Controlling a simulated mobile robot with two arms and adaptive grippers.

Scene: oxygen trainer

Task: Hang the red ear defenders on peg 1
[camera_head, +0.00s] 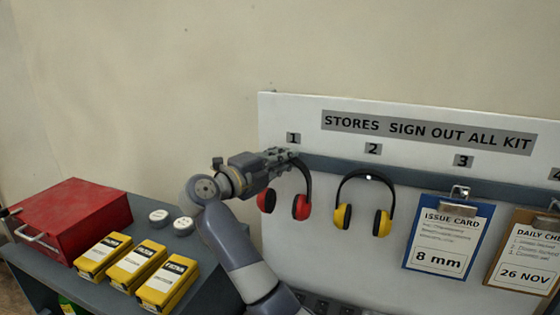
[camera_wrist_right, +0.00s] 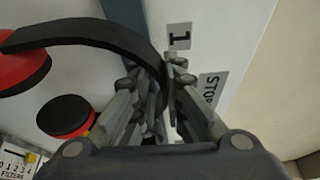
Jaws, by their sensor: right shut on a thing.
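The red ear defenders (camera_head: 301,206) have a black headband and two red cups, and hang below my right gripper (camera_head: 290,156) in the head view. My right gripper is shut on the headband, just under the number 1 label (camera_head: 293,138). In the right wrist view the black headband (camera_wrist_right: 95,32) runs into the jaws of my right gripper (camera_wrist_right: 165,85), with the red cups at the left. Peg 1 is hidden behind the gripper, so I cannot tell whether the band touches it. My left gripper is not in view.
Yellow ear defenders (camera_head: 363,205) hang under label 2, close to the right. A blue clipboard (camera_head: 446,236) hangs under label 3, with another clipboard (camera_head: 525,263) beyond it. A red box (camera_head: 70,215), yellow boxes (camera_head: 135,266) and white round items stand on the bench at left.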

